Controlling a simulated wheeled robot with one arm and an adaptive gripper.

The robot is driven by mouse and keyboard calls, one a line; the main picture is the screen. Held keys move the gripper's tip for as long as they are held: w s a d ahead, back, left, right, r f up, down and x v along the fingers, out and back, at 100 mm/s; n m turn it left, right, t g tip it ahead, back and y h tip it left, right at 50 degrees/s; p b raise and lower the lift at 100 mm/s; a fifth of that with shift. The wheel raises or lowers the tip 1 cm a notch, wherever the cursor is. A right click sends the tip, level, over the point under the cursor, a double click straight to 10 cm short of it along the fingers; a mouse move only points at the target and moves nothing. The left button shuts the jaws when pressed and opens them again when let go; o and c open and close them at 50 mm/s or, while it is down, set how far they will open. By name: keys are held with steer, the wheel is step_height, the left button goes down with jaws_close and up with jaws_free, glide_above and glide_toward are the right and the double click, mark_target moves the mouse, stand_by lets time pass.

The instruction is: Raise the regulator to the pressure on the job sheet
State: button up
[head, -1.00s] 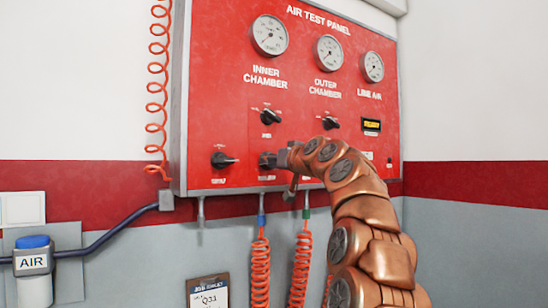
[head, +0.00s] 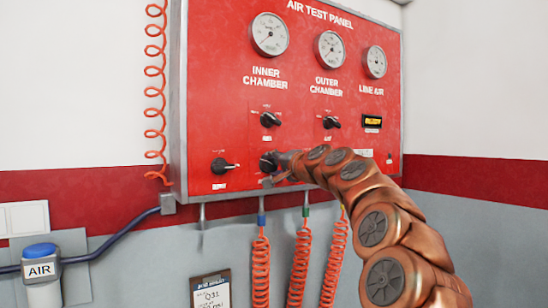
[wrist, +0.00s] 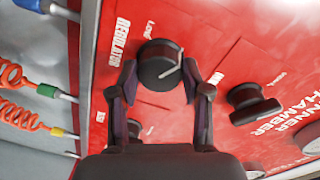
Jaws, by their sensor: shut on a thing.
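The black regulator knob (wrist: 160,66) is on the red air test panel (head: 215,90), beside the label REGULATOR in the wrist view. My gripper (wrist: 160,80) has its two fingers on either side of the knob and is shut on it. A pale pointer line shows on the knob's face. In the head view the regulator knob (head: 268,162) is partly hidden by my gripper (head: 278,168). The job sheet (head: 211,293) is on a clipboard at the bottom edge; its handwriting is too small to read surely. The inner chamber gauge (head: 270,34) shows at the top.
Other black knobs sit close by: one to the left (head: 221,166) and the inner chamber knob (head: 269,119) above. The outer chamber gauge (head: 330,48) and line air gauge (head: 375,62) are further right. Orange coiled hoses (head: 261,270) hang below the panel.

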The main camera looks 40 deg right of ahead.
steer(key=m+p, duration=0.2)
steer(key=m, duration=0.7)
steer(key=shift+d+y, duration=0.1)
steer(key=shift+y, duration=0.2)
steer(key=shift+m, duration=1.5)
steer(key=shift+r, duration=0.1)
steer(key=o, duration=1.2)
steer(key=shift+c, duration=0.2)
steer(key=shift+s, duration=0.15)
steer(key=s, duration=1.1)
steer(key=shift+s, duration=0.4)
steer(key=shift+r, duration=0.1)
